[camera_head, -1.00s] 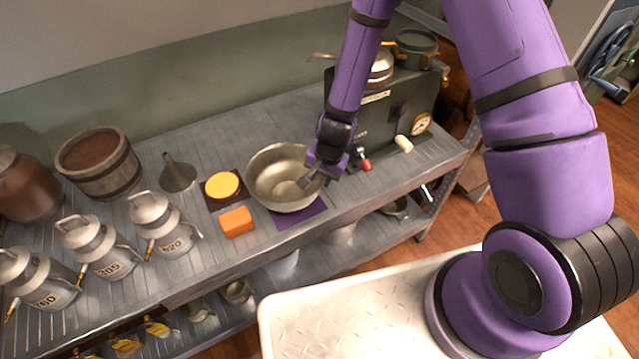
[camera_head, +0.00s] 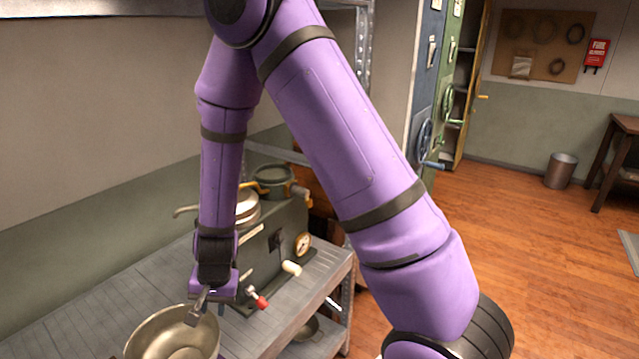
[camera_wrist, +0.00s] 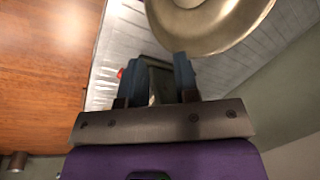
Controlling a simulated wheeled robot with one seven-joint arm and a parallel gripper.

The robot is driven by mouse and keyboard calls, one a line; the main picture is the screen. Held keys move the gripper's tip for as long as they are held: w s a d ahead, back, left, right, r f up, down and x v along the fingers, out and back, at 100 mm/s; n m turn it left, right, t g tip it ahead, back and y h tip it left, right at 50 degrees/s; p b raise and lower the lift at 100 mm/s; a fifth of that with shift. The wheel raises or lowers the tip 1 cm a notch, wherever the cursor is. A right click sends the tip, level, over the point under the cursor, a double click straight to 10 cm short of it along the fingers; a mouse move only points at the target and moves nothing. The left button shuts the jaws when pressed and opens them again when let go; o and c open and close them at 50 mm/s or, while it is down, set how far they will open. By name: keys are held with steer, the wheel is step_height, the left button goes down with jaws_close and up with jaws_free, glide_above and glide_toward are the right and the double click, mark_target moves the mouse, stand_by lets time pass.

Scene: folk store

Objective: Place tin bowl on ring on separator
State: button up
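The tin bowl (camera_head: 145,345) is at the bottom left of the head view, partly cut off by the frame edge. It also shows at the top of the wrist view (camera_wrist: 225,38). My gripper (camera_head: 198,308) is at the bowl's right rear rim in the head view. In the wrist view its two fingers (camera_wrist: 160,72) are apart, with a dark shape seen between them. The bowl's rim lies close to one fingertip; contact cannot be told. The dark grey-green separator (camera_head: 262,250) stands behind and right of the bowl. The ring is not clearly discernible.
A silvery vessel (camera_head: 247,208) and a green pot (camera_head: 274,181) top the separator. A red-tipped handle (camera_head: 261,302) and a pale knob (camera_head: 291,268) project at its front. The grey shelf (camera_head: 85,315) is bare at left. Wooden floor (camera_head: 500,240) is open at right.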

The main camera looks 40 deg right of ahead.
steer(key=s+d+r+n+t, duration=0.1)
steer(key=s+d+r+n, duration=0.15)
steer(key=r, duration=0.95)
steer(key=s+d+r+n+t, duration=0.1)
steer(key=s+d+r+n, duration=0.15)
steer(key=r, duration=0.85)
steer(key=s+d+r+n+t, duration=0.1)
steer(key=s+d+r, duration=0.4)
steer(key=s, duration=0.3)
steer(key=s+d+r+h, duration=0.1)
steer(key=s+d+r, duration=0.4)
steer(key=s+r, duration=0.3)
steer(key=shift+s+r+n+t+h, duration=0.2)
steer(key=shift+s+n+t+h, duration=0.1)
steer(key=shift+n+t, duration=0.1)
steer(key=shift+o, duration=0.4)
steer(key=shift+s+d, duration=0.2)
steer(key=shift+s, duration=0.15)
